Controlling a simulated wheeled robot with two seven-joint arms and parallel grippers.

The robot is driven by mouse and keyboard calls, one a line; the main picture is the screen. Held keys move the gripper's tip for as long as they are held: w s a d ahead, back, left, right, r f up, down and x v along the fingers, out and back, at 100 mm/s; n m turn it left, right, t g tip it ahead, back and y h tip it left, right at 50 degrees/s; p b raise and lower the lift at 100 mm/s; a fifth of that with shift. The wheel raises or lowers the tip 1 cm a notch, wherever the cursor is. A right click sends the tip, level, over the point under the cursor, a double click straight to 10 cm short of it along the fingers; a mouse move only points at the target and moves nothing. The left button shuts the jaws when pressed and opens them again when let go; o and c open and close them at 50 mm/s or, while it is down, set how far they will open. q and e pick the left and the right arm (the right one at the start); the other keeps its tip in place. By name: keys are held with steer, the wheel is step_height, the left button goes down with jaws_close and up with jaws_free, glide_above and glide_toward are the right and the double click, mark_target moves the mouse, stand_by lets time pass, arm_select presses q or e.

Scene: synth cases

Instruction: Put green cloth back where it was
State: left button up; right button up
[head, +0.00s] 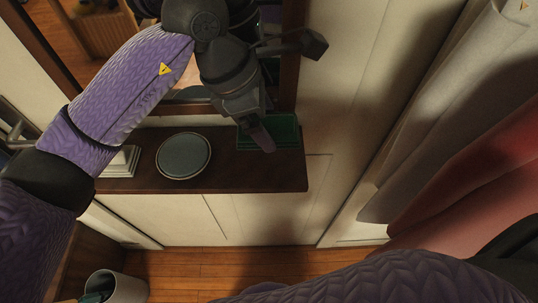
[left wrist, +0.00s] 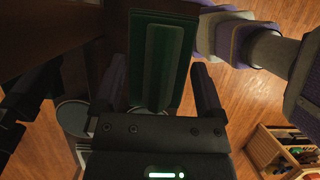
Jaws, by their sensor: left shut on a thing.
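The green cloth (head: 285,130) is a dark green, flat, rectangular piece at the right end of a dark brown shelf (head: 240,172). My left gripper (head: 262,138) comes down over its left part and hides some of it. In the left wrist view the green cloth (left wrist: 162,55) lies between the two fingers of the left gripper (left wrist: 160,85), which is shut on it. I cannot tell whether the cloth rests on the shelf or is held just above it. My right gripper is not in view.
A round grey-green plate (head: 183,156) lies on the shelf left of the cloth, with a white block-like object (head: 122,162) beyond it. A grey bin (head: 122,288) stands on the wooden floor. Grey and red fabric (head: 480,165) hangs at right. The shelf's front right is bare.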

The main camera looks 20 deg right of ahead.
mark_target(272, 160)
arm_select(q)
step_height(272, 160, down, 8)
steer(key=shift+a+r, duration=0.15)
steer(key=shift+r, duration=0.05)
steer(key=shift+f, duration=0.1)
steer(key=o, duration=0.8)
steer(key=v, duration=1.2)
steer(key=shift+s, duration=0.1)
